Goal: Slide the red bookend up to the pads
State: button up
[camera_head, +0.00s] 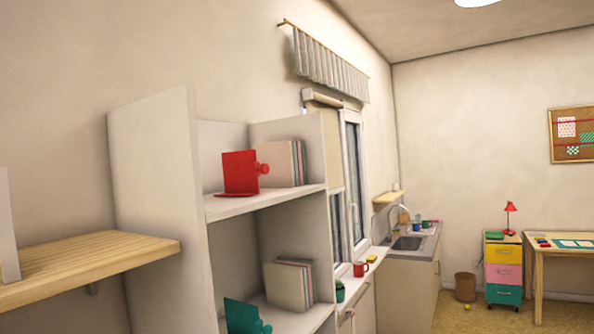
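The red bookend (240,173) stands upright on the upper shelf (268,199) of a white shelf unit, near its left side. It has a round red knob on its right side. A row of upright pads (281,164), beige in front with thin darker ones behind, stands to its right on the same shelf. The knob overlaps the beige pad's edge in this view, and I cannot tell how wide the gap is. My gripper is not in view.
A teal bookend (243,316) and more upright pads (287,286) are on the shelf below. A wooden wall shelf (95,262) juts out at the left. A red mug (360,269), sink counter (410,243), drawer unit (503,270) and desk (560,258) are farther right.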

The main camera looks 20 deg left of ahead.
aim_at(241, 170)
jog(key=i, duration=0.8)
jog(key=i+u, duration=0.1)
jog(key=i, duration=0.7)
jog(key=i+l+u, duration=0.1)
jog(key=i, duration=0.7)
jog(key=l, duration=0.1)
